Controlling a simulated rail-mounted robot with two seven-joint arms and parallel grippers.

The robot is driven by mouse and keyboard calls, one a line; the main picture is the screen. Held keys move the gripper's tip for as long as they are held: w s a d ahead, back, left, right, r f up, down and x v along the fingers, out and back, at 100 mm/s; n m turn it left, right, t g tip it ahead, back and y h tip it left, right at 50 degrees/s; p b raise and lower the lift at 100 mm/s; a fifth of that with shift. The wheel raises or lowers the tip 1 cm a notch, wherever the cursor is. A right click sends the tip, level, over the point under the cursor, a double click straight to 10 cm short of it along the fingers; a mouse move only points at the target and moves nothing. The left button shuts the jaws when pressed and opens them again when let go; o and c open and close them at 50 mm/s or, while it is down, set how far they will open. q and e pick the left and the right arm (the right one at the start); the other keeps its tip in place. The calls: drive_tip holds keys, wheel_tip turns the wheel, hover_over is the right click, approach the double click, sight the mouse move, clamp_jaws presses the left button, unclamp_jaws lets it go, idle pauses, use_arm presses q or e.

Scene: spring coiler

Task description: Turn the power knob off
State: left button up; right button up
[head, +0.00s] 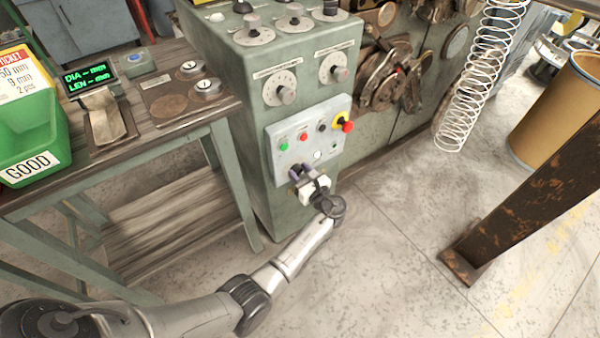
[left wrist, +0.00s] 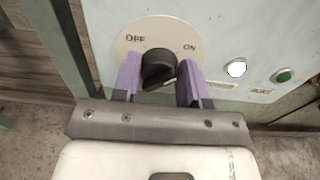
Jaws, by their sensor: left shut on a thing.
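The power knob (left wrist: 158,72) is a black knob on a round, pale dial plate (left wrist: 165,32) marked OFF on the left and ON on the right. In the left wrist view the purple fingers of my left gripper (left wrist: 159,66) stand on either side of it, shut on it. I cannot tell clearly which mark the knob points to. My right gripper is not in view.
A white button (left wrist: 236,69) and a green button (left wrist: 283,75) sit right of the dial in the wrist view. A red knob on yellow (head: 344,124) is on the panel's upper right. A bench with a green bin (head: 30,130) stands left; a rusty post (head: 510,190) stands right.

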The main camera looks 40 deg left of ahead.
use_arm(q)
drive_tip(key=shift+c, duration=0.6)
drive_tip(key=n, duration=0.4)
drive_tip(key=shift+s, duration=0.1)
drive_tip(key=n, duration=0.4)
drive_tip(key=shift+f, duration=0.15)
drive_tip(key=n+b, duration=0.2)
drive_tip(key=n, duration=0.3)
drive_tip(key=shift+s+f, duration=0.1)
drive_tip(key=n+b, duration=0.2)
drive_tip(key=n, duration=0.2)
drive_tip(key=shift+n, duration=0.6)
